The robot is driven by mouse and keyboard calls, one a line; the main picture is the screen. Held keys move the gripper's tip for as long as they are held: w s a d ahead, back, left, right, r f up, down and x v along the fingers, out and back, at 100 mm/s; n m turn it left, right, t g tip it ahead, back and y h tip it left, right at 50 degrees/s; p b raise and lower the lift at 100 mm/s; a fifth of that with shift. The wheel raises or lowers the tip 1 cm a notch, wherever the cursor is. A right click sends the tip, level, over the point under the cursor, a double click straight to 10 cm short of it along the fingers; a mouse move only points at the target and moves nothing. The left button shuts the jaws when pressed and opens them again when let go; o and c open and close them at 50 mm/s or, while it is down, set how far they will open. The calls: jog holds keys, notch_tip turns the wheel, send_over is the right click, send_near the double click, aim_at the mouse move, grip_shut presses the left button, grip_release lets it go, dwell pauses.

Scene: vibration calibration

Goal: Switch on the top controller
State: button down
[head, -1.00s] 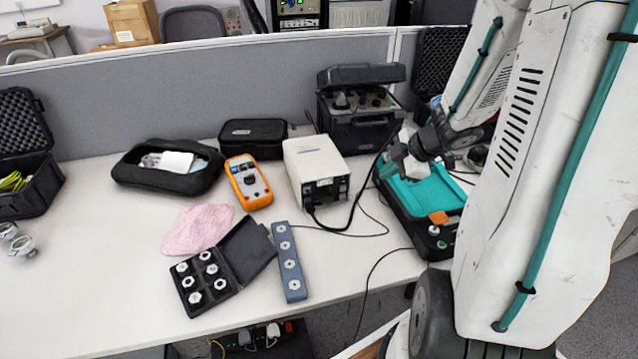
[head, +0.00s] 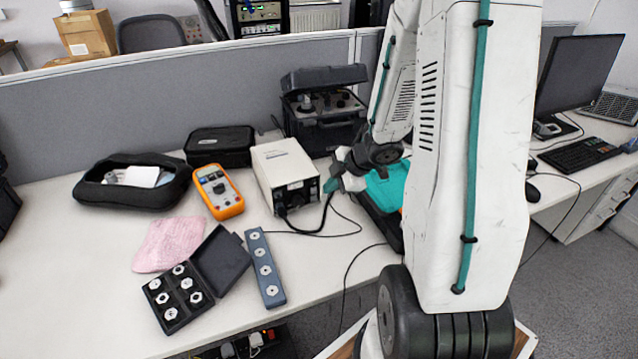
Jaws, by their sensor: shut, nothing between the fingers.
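A white box-shaped unit (head: 282,162) stands on the desk, with a dark panel of sockets or controls on its front and a black cable plugged in. In the background, beyond the partition, rack equipment (head: 258,14) shows lit green displays. I cannot tell for certain which one is the top controller. My gripper (head: 332,184) is shut and empty, close to the right of the white unit's front panel. Whether it touches the unit or the cable cannot be told. The fingertips are small in the picture, and my arm hides part of the teal case behind it.
A teal and black case (head: 388,188) lies right of the gripper. An open black instrument case (head: 325,110) stands behind. An orange multimeter (head: 218,191), a pink cloth (head: 168,243), a box of weights (head: 178,298) and a blue block (head: 264,268) lie left and in front.

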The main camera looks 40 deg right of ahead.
aim_at(312, 185)
jog(key=shift+w+d+f, duration=0.1)
jog(key=shift+w+f, duration=0.3)
jog(key=shift+w, duration=0.45)
jog(key=shift+w+d+f, duration=0.1)
jog(key=shift+w+f, duration=0.3)
jog(key=shift+w, duration=0.45)
jog(key=shift+w+f, duration=0.4)
jog(key=shift+w, duration=0.45)
jog(key=shift+w, duration=0.15)
jog(key=shift+r, duration=0.8)
